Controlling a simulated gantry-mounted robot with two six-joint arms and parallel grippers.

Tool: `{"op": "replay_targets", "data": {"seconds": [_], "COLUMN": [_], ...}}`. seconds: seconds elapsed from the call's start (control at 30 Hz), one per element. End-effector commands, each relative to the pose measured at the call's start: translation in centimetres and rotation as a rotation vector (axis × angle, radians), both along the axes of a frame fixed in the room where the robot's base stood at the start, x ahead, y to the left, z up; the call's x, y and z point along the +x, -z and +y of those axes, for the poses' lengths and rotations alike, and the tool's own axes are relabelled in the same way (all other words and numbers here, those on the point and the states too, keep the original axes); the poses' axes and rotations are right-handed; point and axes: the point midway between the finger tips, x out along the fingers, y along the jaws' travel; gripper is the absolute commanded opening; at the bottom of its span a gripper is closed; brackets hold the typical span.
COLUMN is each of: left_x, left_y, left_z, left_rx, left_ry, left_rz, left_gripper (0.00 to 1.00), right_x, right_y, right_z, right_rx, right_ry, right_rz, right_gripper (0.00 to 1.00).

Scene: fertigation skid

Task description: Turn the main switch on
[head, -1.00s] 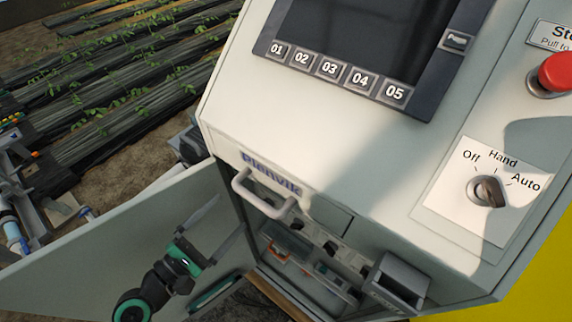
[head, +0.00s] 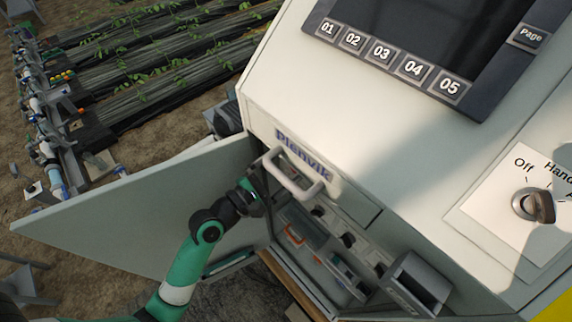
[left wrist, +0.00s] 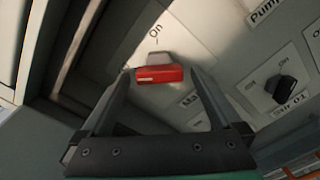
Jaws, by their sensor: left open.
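The main switch (left wrist: 158,74) is a red handle with a grey body on a pale panel in the left wrist view. An "On" label stands above it; a partly covered label starting "Ma" lies below. Which position the handle is in I cannot tell for sure. My left gripper (left wrist: 160,82) is open, with one fingertip on each side of the red handle; contact is not clear. In the head view my left gripper (head: 258,192) reaches into the open cabinet, its fingers mostly hidden. The red handle is hidden there. My right gripper is not in view.
The open cabinet door (head: 130,210) stands left of my left arm. A pale pull handle (head: 297,180) juts out just above the gripper. Black pump switches (head: 347,240) sit inside; one (left wrist: 285,90) shows right of the red handle. A grey holder (head: 418,285) projects at the right.

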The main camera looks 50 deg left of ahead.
Motion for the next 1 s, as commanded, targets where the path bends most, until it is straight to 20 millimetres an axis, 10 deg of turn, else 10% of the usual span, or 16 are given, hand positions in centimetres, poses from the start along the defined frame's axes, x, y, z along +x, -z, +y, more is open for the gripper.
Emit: {"op": "replay_targets", "data": {"seconds": [0.53,1.0], "left_x": [-0.05,-0.06], "left_y": [-0.01,-0.13], "left_z": [0.02,0.08], "left_rx": [0.000,0.105], "left_ry": [0.000,-0.001], "left_rz": [0.000,0.002], "left_gripper": [0.13,0.13], "right_x": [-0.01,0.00], "right_y": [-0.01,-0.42], "right_z": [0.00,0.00], "right_rx": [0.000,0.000], "right_ry": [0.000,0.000], "right_rz": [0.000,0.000], "right_gripper": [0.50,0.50]}}
